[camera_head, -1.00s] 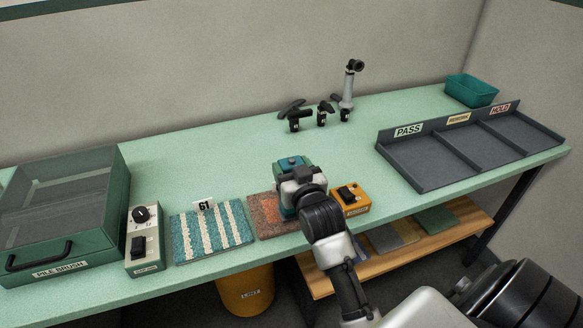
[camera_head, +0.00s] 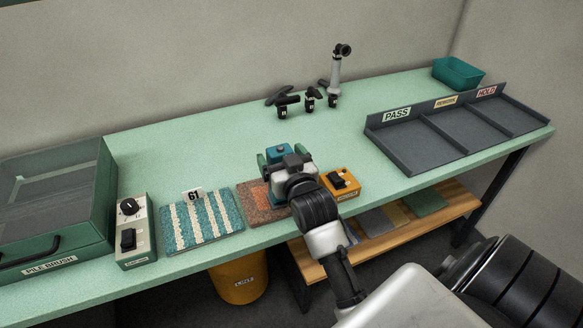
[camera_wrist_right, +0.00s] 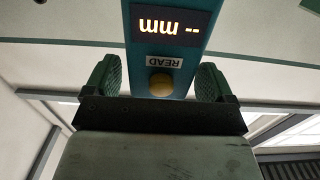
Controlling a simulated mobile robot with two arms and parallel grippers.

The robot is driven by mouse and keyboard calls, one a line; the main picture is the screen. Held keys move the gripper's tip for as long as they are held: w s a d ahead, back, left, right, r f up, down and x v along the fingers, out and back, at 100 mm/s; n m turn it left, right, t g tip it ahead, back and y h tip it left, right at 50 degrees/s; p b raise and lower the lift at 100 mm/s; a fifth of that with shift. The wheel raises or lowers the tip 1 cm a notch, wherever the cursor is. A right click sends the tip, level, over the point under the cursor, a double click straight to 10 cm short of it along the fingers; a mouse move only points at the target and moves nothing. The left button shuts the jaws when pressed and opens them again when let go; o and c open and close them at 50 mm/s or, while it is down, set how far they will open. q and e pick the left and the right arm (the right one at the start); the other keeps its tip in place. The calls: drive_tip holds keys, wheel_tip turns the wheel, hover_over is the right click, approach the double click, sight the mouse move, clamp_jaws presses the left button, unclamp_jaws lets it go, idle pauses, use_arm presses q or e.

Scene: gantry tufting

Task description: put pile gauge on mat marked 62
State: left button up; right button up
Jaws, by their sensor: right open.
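The pile gauge (camera_head: 280,152) is a teal block standing upright at the orange-brown mat (camera_head: 256,207). In the right wrist view the gauge (camera_wrist_right: 168,60) shows a lit "-- mm" display, a READ label and a round yellow button. My right gripper (camera_head: 285,158) is open around the gauge, one green finger pad on each side; in the wrist view gaps show between the pads and the gauge. The gauge's foot and part of the mat are hidden behind my gripper and wrist. I see no number on this mat. My left gripper is not in view.
A teal-and-white striped mat (camera_head: 203,225) with tag 61 lies left. An orange switch box (camera_head: 340,184) sits close right of my gripper. A grey control box (camera_head: 134,233) and pile brush case (camera_head: 55,215) stand further left. A PASS/HOLD tray (camera_head: 420,146) is at right.

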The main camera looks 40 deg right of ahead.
drive_tip(key=b+v, duration=0.1)
drive_tip(key=v, duration=1)
drive_tip(key=shift+b, duration=0.35)
